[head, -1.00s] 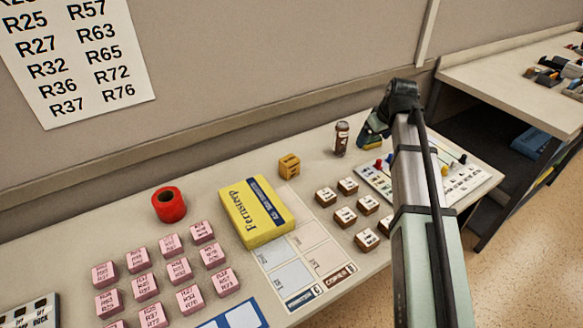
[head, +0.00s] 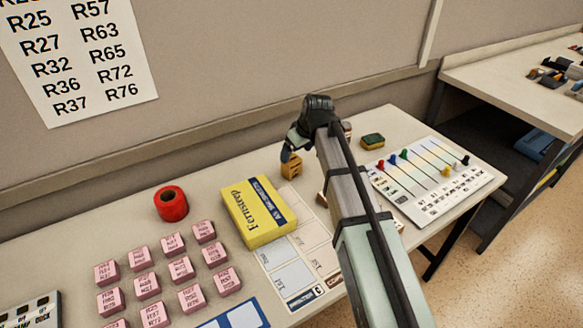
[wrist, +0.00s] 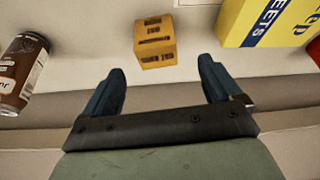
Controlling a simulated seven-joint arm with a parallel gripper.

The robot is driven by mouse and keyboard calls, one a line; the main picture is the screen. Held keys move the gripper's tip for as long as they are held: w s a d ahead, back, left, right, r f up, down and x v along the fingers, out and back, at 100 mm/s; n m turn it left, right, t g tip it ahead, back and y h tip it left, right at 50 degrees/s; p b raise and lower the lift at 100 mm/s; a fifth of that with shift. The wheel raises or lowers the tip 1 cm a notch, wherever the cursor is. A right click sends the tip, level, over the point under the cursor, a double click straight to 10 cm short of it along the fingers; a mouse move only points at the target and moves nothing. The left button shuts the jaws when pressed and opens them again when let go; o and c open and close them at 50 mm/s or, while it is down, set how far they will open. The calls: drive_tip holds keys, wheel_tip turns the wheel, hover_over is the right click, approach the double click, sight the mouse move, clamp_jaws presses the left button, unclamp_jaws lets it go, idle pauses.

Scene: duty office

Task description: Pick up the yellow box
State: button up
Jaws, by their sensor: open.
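The yellow box (head: 240,222) is large and flat, with a dark blue band and printed lettering. It lies on the table in the head view, and part of it shows at the top right of the wrist view (wrist: 236,20). A small amber cube (head: 292,170) with dark print sits behind and right of it. My gripper (head: 287,154) is open and empty beside the cube, to the right of the yellow box. In the wrist view the cube (wrist: 155,44) lies ahead of the gap between the spread blue fingers (wrist: 161,68).
A red roll (head: 171,204) stands left of the yellow box. Several pink blocks (head: 173,244) fill the table's front left. A card sheet (head: 282,262) lies in front of the box. A wall rises behind.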

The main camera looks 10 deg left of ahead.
sight(290, 165)
drive_tip(key=shift+w+x, duration=0.15)
drive_tip(key=shift+x, duration=2.45)
drive_tip(key=shift+w+x, duration=0.1)
drive_tip(key=shift+x, duration=2.45)
drive_tip(key=shift+d, duration=0.15)
drive_tip(key=c, duration=1)
drive_tip(key=shift+r, duration=0.1)
